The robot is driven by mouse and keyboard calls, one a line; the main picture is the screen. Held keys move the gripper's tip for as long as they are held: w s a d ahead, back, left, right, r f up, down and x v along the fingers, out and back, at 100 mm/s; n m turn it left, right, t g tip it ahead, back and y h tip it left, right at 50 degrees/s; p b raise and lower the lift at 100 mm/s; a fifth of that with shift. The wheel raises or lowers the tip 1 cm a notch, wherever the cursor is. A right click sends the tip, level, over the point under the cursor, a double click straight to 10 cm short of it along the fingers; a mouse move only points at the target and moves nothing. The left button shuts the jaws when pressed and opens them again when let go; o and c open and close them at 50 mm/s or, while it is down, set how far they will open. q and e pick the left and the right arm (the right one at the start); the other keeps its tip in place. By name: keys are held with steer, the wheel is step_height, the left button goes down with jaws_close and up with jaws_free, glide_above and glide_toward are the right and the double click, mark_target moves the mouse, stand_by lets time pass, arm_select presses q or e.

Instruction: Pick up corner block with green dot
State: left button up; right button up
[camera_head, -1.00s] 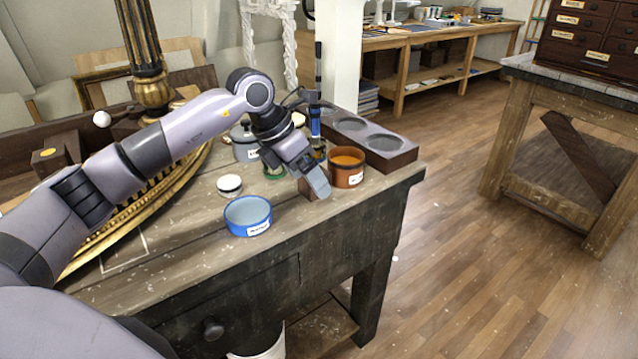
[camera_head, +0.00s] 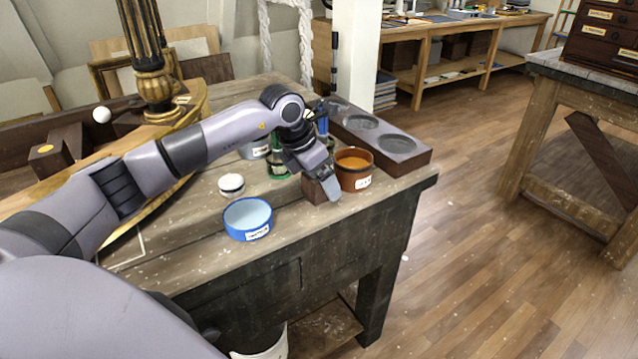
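A small dark brown block (camera_head: 313,192) stands on the workbench beside the orange-brown pot, partly hidden by my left gripper. No dot shows on its visible side, so I cannot tell its colour. My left gripper (camera_head: 325,187) points down at this block, with one grey finger in front of its right side. The other finger is hidden, so I cannot tell whether it grips the block. Another brown block (camera_head: 46,160), with a yellow-orange dot on top, lies at the far left. My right gripper is not in view.
The orange-brown pot (camera_head: 354,170) stands close right of my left gripper. A blue bowl (camera_head: 248,219), a small white-topped jar (camera_head: 231,185) and a green container (camera_head: 279,166) are to the left. A dark tray with round hollows (camera_head: 424,158) lies behind. The bench's front right is clear.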

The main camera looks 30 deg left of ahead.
arm_select(q)
steer(key=c, duration=1.1)
steer(key=shift+r, duration=0.15)
